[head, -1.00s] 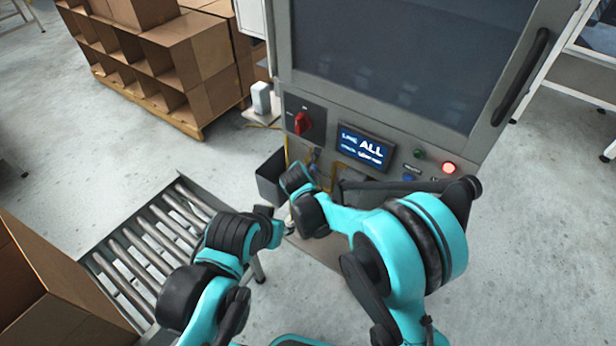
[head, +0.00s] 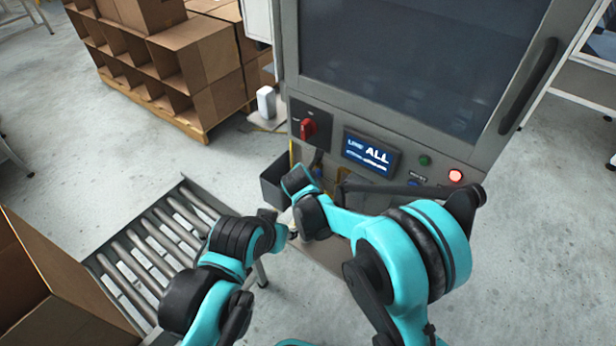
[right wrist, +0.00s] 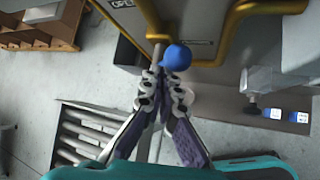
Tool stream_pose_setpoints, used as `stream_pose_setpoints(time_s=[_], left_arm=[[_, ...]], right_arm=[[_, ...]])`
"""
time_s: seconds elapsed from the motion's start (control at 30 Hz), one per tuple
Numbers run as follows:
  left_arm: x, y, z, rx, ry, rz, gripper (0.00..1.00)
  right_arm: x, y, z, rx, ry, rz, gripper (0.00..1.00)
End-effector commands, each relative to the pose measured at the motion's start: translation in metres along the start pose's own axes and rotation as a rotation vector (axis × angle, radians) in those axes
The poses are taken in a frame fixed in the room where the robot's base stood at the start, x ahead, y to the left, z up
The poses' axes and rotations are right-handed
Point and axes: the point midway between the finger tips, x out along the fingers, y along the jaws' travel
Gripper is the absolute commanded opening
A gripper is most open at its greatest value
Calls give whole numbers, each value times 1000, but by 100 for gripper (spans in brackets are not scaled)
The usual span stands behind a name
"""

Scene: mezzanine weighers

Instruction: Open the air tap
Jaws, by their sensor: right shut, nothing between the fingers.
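The air tap shows in the right wrist view as a blue ball knob (right wrist: 177,57) beside a yellow pipe (right wrist: 232,22), with a short grey rod near it. A plate partly lettered "OPEN" (right wrist: 123,3) is at the top edge. My right gripper (right wrist: 160,76) is shut and empty, its fingertips just below the knob in the picture; whether they touch it I cannot tell. In the head view my right wrist hides the tap and the right fingers. My left gripper (head: 277,228) is low beside the right wrist, its fingers not clear.
The grey cabinet (head: 400,112) bears a red rotary switch (head: 308,128), a screen reading "ALL" (head: 370,152) and a lit red button (head: 455,175). A roller conveyor (head: 165,235) stands left, near a cardboard box (head: 45,290). Stacked boxes (head: 205,60) sit behind; open floor lies between.

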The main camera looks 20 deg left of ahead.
Motion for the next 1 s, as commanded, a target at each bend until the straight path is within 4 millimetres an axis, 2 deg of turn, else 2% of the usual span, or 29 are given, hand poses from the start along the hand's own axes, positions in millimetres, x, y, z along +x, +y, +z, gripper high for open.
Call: stream_pose_setpoints(time_s=[0.67,1.0], left_arm=[[0,0,0,0,0,0,40],[-7,0,-5,0,0,0,40]], right_arm=[[0,0,0,0,0,0,0],[-10,6,9,-1,-2,-1,0]])
